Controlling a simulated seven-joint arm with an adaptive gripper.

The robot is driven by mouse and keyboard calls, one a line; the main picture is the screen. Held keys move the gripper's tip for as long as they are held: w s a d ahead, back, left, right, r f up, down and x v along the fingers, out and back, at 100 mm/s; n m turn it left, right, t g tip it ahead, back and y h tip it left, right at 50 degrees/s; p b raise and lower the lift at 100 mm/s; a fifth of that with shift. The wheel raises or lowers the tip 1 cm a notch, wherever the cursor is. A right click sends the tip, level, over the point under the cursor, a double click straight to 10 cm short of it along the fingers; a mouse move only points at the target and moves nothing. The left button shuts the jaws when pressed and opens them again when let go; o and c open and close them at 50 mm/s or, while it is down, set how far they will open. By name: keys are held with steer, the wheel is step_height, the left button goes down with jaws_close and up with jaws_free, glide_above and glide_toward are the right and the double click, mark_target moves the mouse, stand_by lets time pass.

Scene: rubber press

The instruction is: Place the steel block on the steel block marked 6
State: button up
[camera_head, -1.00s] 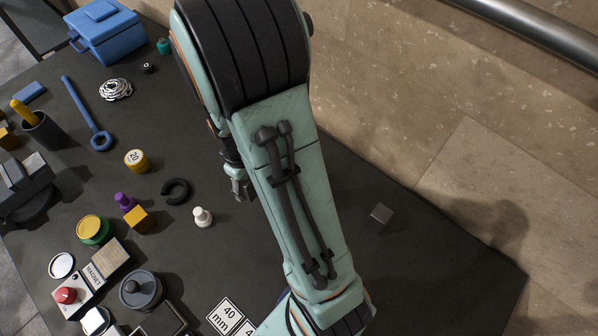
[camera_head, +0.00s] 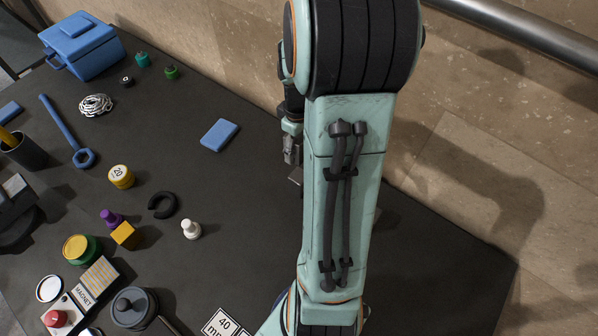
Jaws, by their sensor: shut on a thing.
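My gripper (camera_head: 291,156) points down just left of my raised forearm, over the right-middle part of the dark table. It is shut on a small grey piece, which I take to be the steel block; it can hardly be told from the fingers. Just below and right of the fingertips, a grey block-like edge (camera_head: 296,175) shows beside my forearm, mostly covered by it. I cannot tell whether it touches the held piece. No mark 6 can be read. The lone grey block seen earlier on the right is now hidden behind my forearm.
A blue slab (camera_head: 220,135) lies left of my gripper. A white pawn-like piece (camera_head: 191,229), black ring (camera_head: 163,205) and yellow weight marked 20 (camera_head: 121,176) stand farther left. The table's right part (camera_head: 440,260) is clear.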

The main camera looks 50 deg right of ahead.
step_height(320, 180, down, 8)
steer(key=shift+s+d+r, duration=0.15)
steer(key=shift+r, duration=0.05)
stand_by(0.3)
steer(key=o, duration=1.2)
steer(key=shift+f, duration=0.15)
step_height(320, 180, up, 12)
steer(key=shift+r, duration=0.15)
steer(key=a+r, duration=0.3)
steer(key=a, duration=0.6)
steer(key=s+a+r, duration=0.1)
steer(key=s+a, duration=0.3)
steer(key=a, duration=0.4)
steer(key=s+a+n, duration=0.1)
steer(key=s+a, duration=0.3)
steer(key=a, duration=0.3)
steer(key=shift+s+a+r+y, duration=0.2)
steer(key=shift+a+r+y, duration=0.2)
